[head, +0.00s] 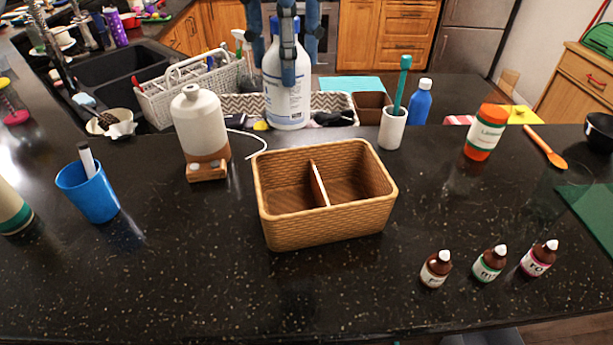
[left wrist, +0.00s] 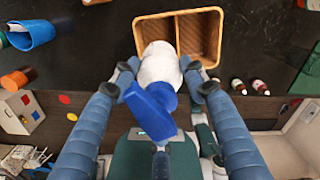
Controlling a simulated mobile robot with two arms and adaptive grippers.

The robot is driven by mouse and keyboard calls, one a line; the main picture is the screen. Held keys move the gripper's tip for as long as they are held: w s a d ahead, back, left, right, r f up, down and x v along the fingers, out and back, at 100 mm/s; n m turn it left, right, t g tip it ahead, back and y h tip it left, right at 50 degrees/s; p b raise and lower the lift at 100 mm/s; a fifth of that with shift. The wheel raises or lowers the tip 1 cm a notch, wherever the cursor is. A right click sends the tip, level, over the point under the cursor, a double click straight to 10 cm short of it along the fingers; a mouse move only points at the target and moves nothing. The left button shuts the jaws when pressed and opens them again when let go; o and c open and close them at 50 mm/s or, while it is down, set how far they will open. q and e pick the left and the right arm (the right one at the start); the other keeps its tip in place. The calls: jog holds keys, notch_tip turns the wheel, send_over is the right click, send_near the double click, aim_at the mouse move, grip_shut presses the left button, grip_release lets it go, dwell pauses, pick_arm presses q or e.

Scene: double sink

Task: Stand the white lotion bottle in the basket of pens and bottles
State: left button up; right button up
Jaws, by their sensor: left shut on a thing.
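The white lotion bottle (head: 287,98) with a blue top hangs upright at the top middle of the head view. My left gripper (head: 289,68) is shut on it near its blue top. In the left wrist view the white bottle (left wrist: 158,65) is between the blue fingers (left wrist: 160,88). A brown woven basket (head: 325,228) with one divider stands on the dark counter. Both its compartments look empty. In the left wrist view the basket (left wrist: 210,14) lies just beyond the bottle. The bottle is apart from it; its exact height is unclear. My right gripper is not seen.
A white dispenser on a wooden base (head: 203,130) and a blue cup (head: 88,189) stand left of the basket. A white cup (head: 393,128), an orange-capped bottle (head: 485,133) and small brown bottles (head: 489,264) stand right. A white caddy (head: 190,95) is behind.

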aim_at(288, 119)
pick_arm(q)
jog(key=f, duration=0.1)
jog(key=s+f, duration=0.1)
jog(key=f, duration=0.2)
jog(key=shift+s+f, duration=0.2)
jog(key=shift+s, duration=0.15)
notch_tip(288, 119, down, 4)
jog(key=shift+w+f, duration=0.15)
jog(key=shift+f, duration=0.1)
notch_tip(288, 119, down, 10)
jog(key=shift+w+r+p, duration=0.1)
jog(key=shift+w+p, duration=0.05)
jog(key=shift+p, duration=0.35)
jog(key=o, duration=1.3)
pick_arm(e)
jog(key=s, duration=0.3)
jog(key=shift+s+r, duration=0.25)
